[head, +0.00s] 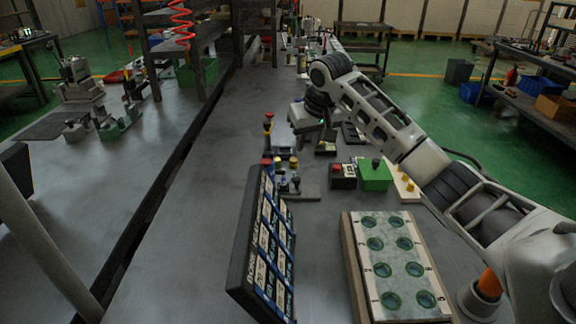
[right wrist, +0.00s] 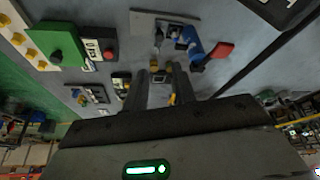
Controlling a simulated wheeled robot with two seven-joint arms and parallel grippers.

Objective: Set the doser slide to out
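No device is readable as the doser, so I cannot tell the slide's position. A grey plate (head: 308,190) carries small blue, yellow and dark fittings; a fitting block with blue parts (right wrist: 187,38) shows in the right wrist view beside a red knob (right wrist: 221,49). My right gripper (right wrist: 160,72) has its two dark fingers apart, with small yellowish parts seen between and beyond them. I see no object clearly held. In the head view the right gripper is over the bench behind the small control boxes, partly hidden by its own wrist. My left gripper is out of view.
A green box with a dark knob (head: 375,174) and a red-and-black box (head: 343,176) stand near the right arm. A tilted label panel (head: 262,240) and a tray with round green holes (head: 400,265) are closer. The bench left of the panel is clear.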

